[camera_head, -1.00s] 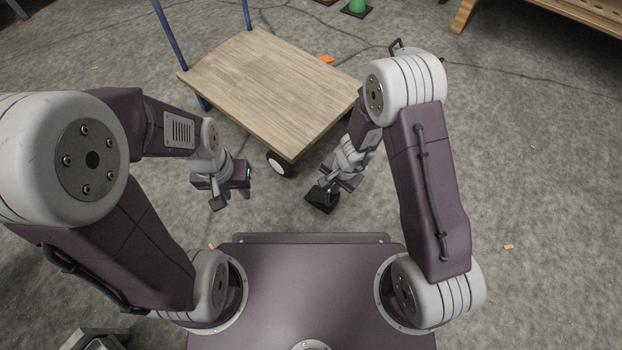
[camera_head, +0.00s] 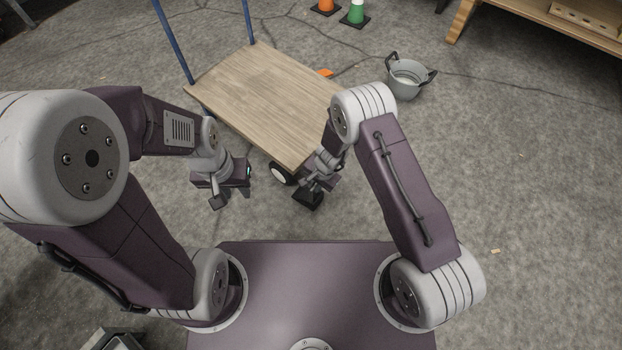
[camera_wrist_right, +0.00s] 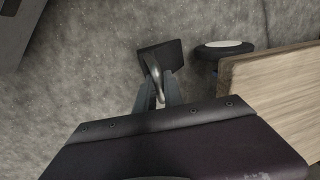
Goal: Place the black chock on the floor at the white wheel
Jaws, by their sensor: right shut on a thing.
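The black chock (camera_head: 308,201) is held in my right gripper (camera_head: 312,187), just right of the white wheel (camera_head: 279,175) at the cart's near corner. The right wrist view shows the chock (camera_wrist_right: 165,54) at the fingertips (camera_wrist_right: 158,92), with a silver handle-like part between the fingers. The wheel, a black tyre with a white hub (camera_wrist_right: 224,44), is to its right there, with a gap between them. I cannot tell whether the chock touches the floor. My left gripper (camera_head: 232,197) is open and empty, left of the wheel.
The cart's wooden deck (camera_head: 265,95) with blue posts reaches close to my right gripper. A grey bucket (camera_head: 408,78) stands behind my right arm.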

